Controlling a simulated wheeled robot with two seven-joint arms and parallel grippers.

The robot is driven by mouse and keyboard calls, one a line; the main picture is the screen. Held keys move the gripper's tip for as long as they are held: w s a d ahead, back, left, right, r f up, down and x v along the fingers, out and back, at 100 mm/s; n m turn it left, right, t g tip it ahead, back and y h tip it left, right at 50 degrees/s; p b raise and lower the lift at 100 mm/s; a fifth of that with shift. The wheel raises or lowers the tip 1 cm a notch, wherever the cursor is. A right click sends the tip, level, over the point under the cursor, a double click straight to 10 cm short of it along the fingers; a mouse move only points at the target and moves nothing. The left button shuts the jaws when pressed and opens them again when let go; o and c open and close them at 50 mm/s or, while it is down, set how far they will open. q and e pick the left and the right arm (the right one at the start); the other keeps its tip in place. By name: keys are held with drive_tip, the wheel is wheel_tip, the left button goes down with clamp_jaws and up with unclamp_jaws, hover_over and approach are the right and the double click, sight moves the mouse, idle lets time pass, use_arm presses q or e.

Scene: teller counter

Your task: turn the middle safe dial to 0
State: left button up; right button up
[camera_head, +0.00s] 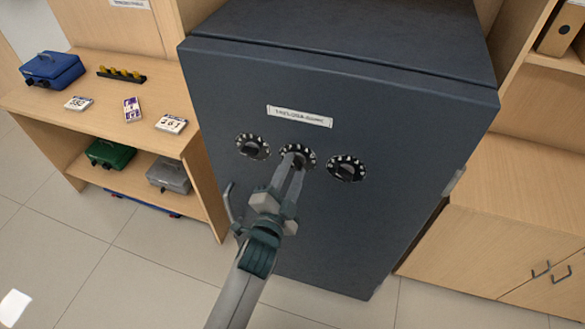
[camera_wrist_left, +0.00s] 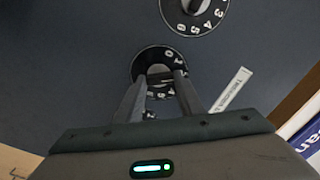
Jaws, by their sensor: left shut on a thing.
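The dark blue-grey safe (camera_head: 330,230) has three round black dials with white numbers in a row on its front. The middle dial (camera_head: 311,158) is partly covered by my left gripper (camera_head: 296,165). In the left wrist view, my left gripper (camera_wrist_left: 160,82) is shut on the knob of this dial (camera_wrist_left: 147,60), one finger on each side. The numbers 0 and 1 show near its upper right rim. The fingers hide part of the dial, and I cannot tell which number the knob points at. My right gripper is not in view.
The left dial (camera_head: 252,146) and right dial (camera_head: 346,168) sit close on either side. A handle (camera_head: 230,205) sticks out at the safe's left edge. A wooden shelf (camera_head: 60,105) with boxes and cards stands left, a wooden cabinet (camera_head: 500,220) right.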

use_arm(q)
drive_tip(key=n+p, duration=0.1)
drive_tip(key=n, duration=0.4)
drive_tip(key=shift+a+n, duration=0.1)
drive_tip(key=shift+n, duration=0.2)
drive_tip(key=n+p, duration=0.1)
drive_tip(key=n, duration=0.2)
drive_tip(key=shift+f, duration=0.1)
drive_tip(key=shift+f+n+p, duration=0.1)
drive_tip(key=shift+n+p, duration=0.45)
drive_tip(key=shift+n, duration=0.85)
drive_tip(key=o, duration=1.1)
drive_tip(key=shift+c, duration=0.2)
